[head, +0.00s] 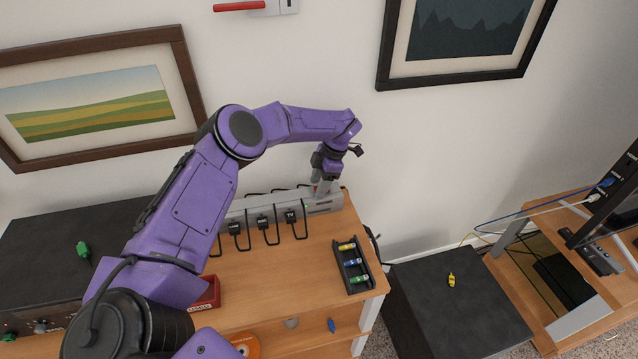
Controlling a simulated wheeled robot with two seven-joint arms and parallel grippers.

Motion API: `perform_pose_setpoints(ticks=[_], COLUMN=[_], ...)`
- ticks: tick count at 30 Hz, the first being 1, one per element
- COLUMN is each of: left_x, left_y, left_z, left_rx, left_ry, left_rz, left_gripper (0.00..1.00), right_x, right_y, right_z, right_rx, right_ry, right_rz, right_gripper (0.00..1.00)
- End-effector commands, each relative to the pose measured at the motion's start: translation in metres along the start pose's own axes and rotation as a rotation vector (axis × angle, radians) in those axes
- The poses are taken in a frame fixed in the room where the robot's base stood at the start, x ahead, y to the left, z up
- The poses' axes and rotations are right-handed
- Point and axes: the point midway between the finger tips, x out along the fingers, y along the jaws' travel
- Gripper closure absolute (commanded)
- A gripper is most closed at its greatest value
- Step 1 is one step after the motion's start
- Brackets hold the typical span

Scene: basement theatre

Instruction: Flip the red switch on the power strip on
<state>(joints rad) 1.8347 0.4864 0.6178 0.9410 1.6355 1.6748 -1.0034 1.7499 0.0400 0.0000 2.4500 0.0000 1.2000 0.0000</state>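The grey power strip (258,207) lies along the back of the wooden cabinet top, against the wall. Several black plugs sit in it, with cables looping down its front. My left gripper (321,188) points down at the strip's right end, on or just above it. The fingers are too small and overlapped to tell open from shut. My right gripper is out of view.
A black tray of batteries (344,272) stands on the cabinet top (285,275) near its right edge. A red box (209,294) is partly behind my arm. A dark low box (465,305) with a yellow item stands right of the cabinet. Framed pictures hang above.

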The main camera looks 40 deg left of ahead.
Motion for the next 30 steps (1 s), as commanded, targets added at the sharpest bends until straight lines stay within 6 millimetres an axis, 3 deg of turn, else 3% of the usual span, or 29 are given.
perform_pose_setpoints(ticks=[10,21,25,30], left_x=[-0.005,-0.085,-0.101,-0.106], left_y=[0.0,0.001,0.001,0.0], left_z=[0.001,0.001,0.0,0.0], left_rx=[0.0,-0.003,-0.001,0.0], left_ry=[-0.002,-0.002,0.0,0.0], left_rz=[0.001,0.002,0.001,0.0], left_gripper=[0.47,0.47,0.47,0.47], right_x=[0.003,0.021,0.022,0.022], right_y=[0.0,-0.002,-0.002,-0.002], right_z=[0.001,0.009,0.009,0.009], right_rx=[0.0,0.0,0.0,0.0], right_ry=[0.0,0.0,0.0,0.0], right_rz=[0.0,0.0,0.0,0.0], right_gripper=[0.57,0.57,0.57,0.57])
